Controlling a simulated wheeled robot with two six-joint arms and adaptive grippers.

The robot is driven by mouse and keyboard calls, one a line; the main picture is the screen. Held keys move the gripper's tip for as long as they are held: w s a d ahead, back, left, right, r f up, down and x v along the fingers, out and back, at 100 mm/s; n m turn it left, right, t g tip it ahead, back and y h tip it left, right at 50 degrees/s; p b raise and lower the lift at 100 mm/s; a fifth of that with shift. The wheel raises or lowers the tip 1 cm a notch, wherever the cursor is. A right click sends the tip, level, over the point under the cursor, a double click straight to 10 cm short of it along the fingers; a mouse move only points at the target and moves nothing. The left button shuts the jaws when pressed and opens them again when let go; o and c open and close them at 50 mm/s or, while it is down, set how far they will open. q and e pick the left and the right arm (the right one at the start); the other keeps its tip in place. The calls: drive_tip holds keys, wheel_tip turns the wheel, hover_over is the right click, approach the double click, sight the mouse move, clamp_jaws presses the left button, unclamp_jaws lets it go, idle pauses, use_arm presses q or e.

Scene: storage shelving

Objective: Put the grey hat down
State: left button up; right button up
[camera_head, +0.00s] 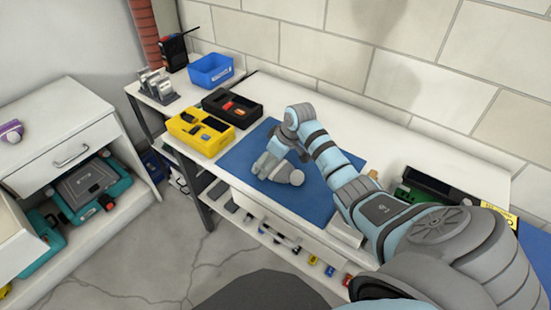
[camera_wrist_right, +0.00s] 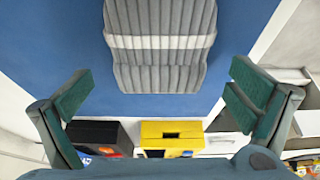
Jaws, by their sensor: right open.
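The grey hat (camera_head: 291,177) lies on the blue mat (camera_head: 318,205) on the workbench. In the right wrist view the ribbed hat (camera_wrist_right: 160,62), with a pale band across it, lies on the blue surface at the top centre. My right gripper (camera_head: 266,166) is low over the mat, close beside the hat in the head view. In the right wrist view its two green-padded fingers (camera_wrist_right: 160,100) are wide apart with nothing between them. Clear blue shows between each finger and the hat. My left gripper is in neither view.
A yellow bin (camera_head: 201,132) and a black bin (camera_head: 231,106) stand left of the mat. A blue bin (camera_head: 211,70) is behind them. A green-and-black item (camera_head: 430,188) is at the right. A lower shelf (camera_head: 270,224) holds small items.

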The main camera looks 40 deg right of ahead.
drive_tip(key=shift+w+f, duration=0.2)
drive_tip(key=shift+f, duration=0.25)
drive_tip(key=shift+r, duration=0.15)
drive_tip(key=c, duration=1.4)
